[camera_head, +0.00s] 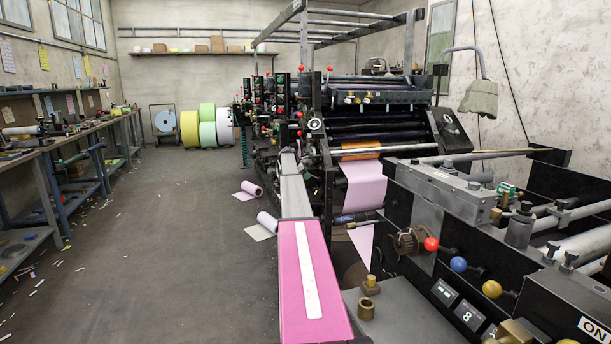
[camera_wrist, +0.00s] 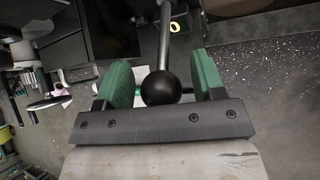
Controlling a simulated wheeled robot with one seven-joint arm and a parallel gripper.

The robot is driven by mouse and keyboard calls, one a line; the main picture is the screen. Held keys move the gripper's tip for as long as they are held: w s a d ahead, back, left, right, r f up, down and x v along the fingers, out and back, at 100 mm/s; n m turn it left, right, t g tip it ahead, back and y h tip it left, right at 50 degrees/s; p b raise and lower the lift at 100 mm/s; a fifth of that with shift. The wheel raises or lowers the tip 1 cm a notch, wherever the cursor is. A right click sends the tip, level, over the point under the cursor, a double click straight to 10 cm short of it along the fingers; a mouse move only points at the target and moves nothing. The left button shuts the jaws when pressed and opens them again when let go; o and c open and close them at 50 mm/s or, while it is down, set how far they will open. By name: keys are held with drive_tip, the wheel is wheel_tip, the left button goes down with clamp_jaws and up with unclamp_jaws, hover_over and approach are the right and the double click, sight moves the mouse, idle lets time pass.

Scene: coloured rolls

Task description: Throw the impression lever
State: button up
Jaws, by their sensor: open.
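In the wrist view, a lever with a round black knob (camera_wrist: 160,88) and a straight grey rod stands between the two green pads of my gripper (camera_wrist: 164,76). My gripper is open, with a pad on each side of the knob. Gaps show between the knob and both pads. The rod runs up and away from the knob to the top of the picture. In the head view my arm reaches forward along the left side of the printing press (camera_head: 375,125). My gripper and this black knob cannot be made out clearly there.
Red (camera_head: 431,243), blue (camera_head: 458,264) and yellow (camera_head: 492,289) knobs sit on the near machine at the right. Pink paper web (camera_head: 363,187) hangs from the press. Small paper rolls (camera_head: 252,189) lie on the floor beside my arm. The left floor (camera_head: 160,240) is mostly open, with scraps.

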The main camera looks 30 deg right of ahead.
drive_tip(key=v, duration=1)
drive_tip(key=shift+a, duration=0.1)
drive_tip(key=s+a+f+m+y, duration=0.1)
drive_tip(key=s+a+f+m, duration=0.1)
drive_tip(key=s+a+f, duration=0.75)
drive_tip(key=s+a+f+m+y, duration=0.2)
drive_tip(key=s+a+f, duration=0.3)
drive_tip(key=a, duration=0.7)
drive_tip(key=s+a+f+m+y, duration=0.1)
drive_tip(key=s+a+f+m, duration=0.1)
drive_tip(key=s+a+f, duration=0.7)
drive_tip(key=s+a+f+m+y, duration=0.2)
drive_tip(key=s+a+f+m, duration=0.1)
drive_tip(key=s+a, duration=1.1)
drive_tip(key=s+a+f+m+y, duration=0.2)
drive_tip(key=s+a+m, duration=0.3)
drive_tip(key=s+a, duration=0.9)
drive_tip(key=s+f, duration=0.1)
drive_tip(key=s, duration=0.6)
drive_tip(key=shift+y, duration=0.3)
drive_tip(key=shift+a, duration=0.15)
